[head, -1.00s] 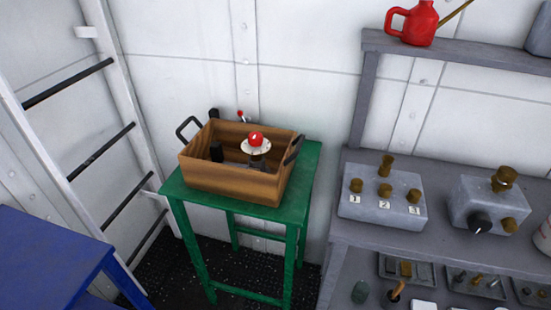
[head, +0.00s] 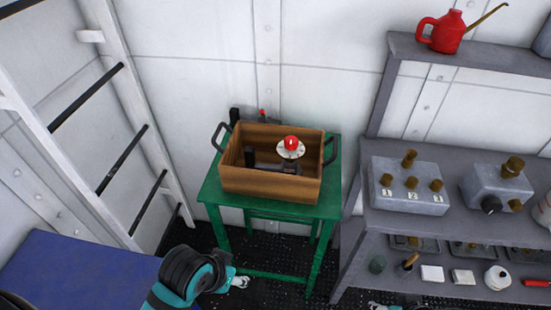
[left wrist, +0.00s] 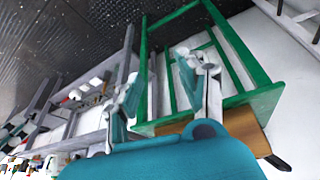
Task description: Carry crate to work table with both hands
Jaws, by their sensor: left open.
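The brown wooden crate (head: 270,185) stands on a small green table (head: 222,200) against the wall. It has a black handle at its left end (head: 219,134) and another at its right end (head: 331,148). A red-topped item with a white disc (head: 291,148) and dark items show inside. My left gripper (head: 240,282) is low in front of the green table, apart from the crate. In the left wrist view its fingers (left wrist: 160,88) are spread and empty, with part of the crate (left wrist: 245,128) beyond. A small tip at the bottom edge looks like my right gripper (head: 384,305); its jaws are hidden.
A blue tabletop (head: 75,275) lies at the lower left, by a ladder (head: 115,100). A grey bench (head: 400,222) at right carries numbered button boxes (head: 408,187). A red oil can (head: 443,32) stands on its upper shelf. Dark floor shows under the green table.

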